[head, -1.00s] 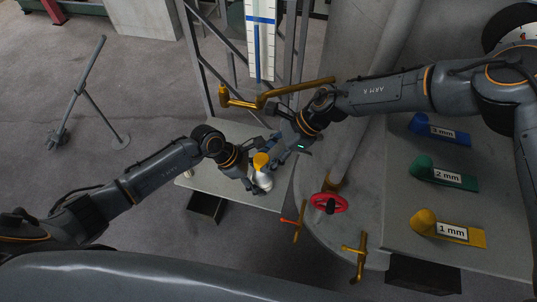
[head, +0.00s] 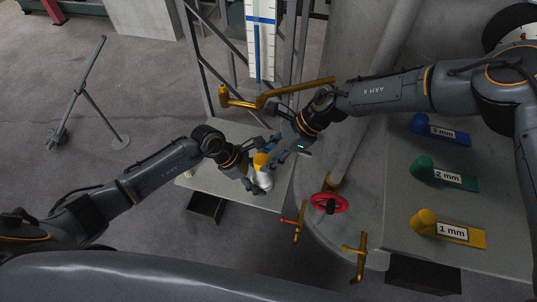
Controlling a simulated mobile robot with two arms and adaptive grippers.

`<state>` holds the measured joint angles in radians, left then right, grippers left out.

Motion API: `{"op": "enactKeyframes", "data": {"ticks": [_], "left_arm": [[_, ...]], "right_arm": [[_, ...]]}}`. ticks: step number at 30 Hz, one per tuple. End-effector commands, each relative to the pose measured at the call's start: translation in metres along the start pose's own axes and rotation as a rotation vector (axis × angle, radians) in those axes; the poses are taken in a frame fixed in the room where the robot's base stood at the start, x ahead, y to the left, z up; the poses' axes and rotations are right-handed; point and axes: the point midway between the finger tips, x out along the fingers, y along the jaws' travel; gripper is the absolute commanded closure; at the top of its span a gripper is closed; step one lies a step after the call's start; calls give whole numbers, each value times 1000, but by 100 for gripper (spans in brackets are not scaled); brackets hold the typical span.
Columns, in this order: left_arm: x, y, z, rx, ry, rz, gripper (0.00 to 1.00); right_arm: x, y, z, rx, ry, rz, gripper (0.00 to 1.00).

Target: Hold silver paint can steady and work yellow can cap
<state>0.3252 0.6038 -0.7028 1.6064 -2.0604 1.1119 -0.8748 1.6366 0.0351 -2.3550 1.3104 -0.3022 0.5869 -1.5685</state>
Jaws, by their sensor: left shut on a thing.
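The silver paint can (head: 264,179) is small and pale in the head view, above the small grey table. Its yellow cap (head: 260,160) is at its upper end. My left gripper (head: 256,184) is shut on the can from the left. My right gripper (head: 271,153) comes in from the upper right and is right beside the cap. Its fingers are dark, small and partly overlapped, so I cannot tell whether they are open or touch the cap.
The small grey table (head: 225,196) is mostly bare. To the right are a red handwheel (head: 329,203), brass T-handles (head: 357,257) and a bench with labelled blue, green and yellow pieces (head: 448,231). A brass lever (head: 290,93) and a metal frame stand behind.

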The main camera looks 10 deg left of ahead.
Motion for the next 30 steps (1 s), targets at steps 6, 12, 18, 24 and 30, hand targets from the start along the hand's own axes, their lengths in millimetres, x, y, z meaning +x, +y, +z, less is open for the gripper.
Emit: {"op": "enactKeyframes", "data": {"ticks": [6, 12, 18, 24, 30], "left_arm": [[3, -4, -4, -3, 8, -10, 100], [4, -4, -4, -3, 8, -10, 100], [4, -4, -4, -3, 8, -10, 100], [4, -4, -4, -4, 8, -10, 100], [4, -4, -4, -4, 8, -10, 100]], "right_arm": [[0, 0, 0, 0, 0, -2, 100], [0, 0, 0, 0, 0, -2, 37], [0, 0, 0, 0, 0, -1, 37], [1, 1, 0, -1, 1, 0, 37], [2, 5, 3, 96, -3, -73, 37]]}}
